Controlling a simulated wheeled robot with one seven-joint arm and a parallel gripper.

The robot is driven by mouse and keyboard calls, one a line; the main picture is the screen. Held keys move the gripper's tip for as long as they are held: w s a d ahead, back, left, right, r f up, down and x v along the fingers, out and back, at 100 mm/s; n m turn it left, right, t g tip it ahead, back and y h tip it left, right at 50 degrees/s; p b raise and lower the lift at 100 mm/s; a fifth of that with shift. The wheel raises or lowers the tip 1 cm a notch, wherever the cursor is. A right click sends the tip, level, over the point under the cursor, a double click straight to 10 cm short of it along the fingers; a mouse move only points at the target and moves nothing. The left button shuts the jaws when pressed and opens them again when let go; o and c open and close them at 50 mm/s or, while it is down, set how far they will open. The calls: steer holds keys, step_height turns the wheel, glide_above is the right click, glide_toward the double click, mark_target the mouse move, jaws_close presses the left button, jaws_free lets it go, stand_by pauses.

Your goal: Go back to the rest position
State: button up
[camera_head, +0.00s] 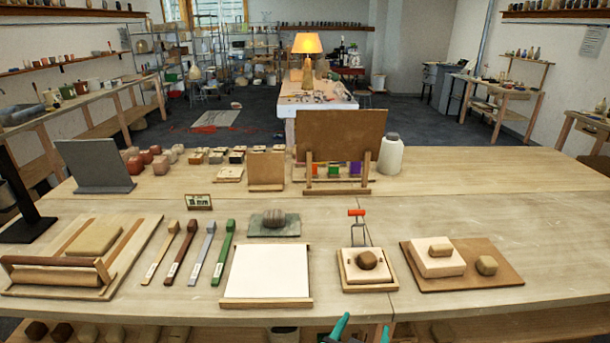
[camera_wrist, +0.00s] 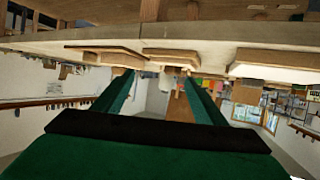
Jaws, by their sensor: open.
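My gripper (camera_head: 361,329) shows only as two teal fingertips at the bottom edge of the head view, in front of the workbench (camera_head: 345,220). The tips are apart with nothing between them. In the wrist view my gripper (camera_wrist: 157,82) has two long green fingers spread apart and empty. That view looks upside down, with the bench's pale edge (camera_wrist: 130,38) across the top. The rest of the arm is hidden in the head view.
On the bench near the front are a white sheet board (camera_head: 267,270), a small tray with a stone (camera_head: 367,260), a brown board with blocks (camera_head: 505,271), several coloured tools (camera_head: 226,252) and a roller press (camera_head: 52,276). A lower shelf (camera_head: 500,328) holds stones.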

steer(key=s+a+f+n+t+y, duration=0.1)
steer(key=s+a+f+n+y, duration=0.1)
steer(key=s+a+f, duration=0.35)
steer(key=s+a+f+n+t+y, duration=0.1)
steer(key=s+a+f+n+y, duration=0.15)
steer(key=s+f, duration=0.5)
steer(key=s+a, duration=0.2)
steer(key=s, duration=0.8)
steer(key=s+a+r+t+y, duration=0.1)
steer(key=s+a, duration=0.2)
steer(key=s, duration=0.7)
steer(key=shift+s+a+r, duration=0.15)
steer(key=shift+s+r, duration=0.15)
steer(key=shift+s, duration=0.05)
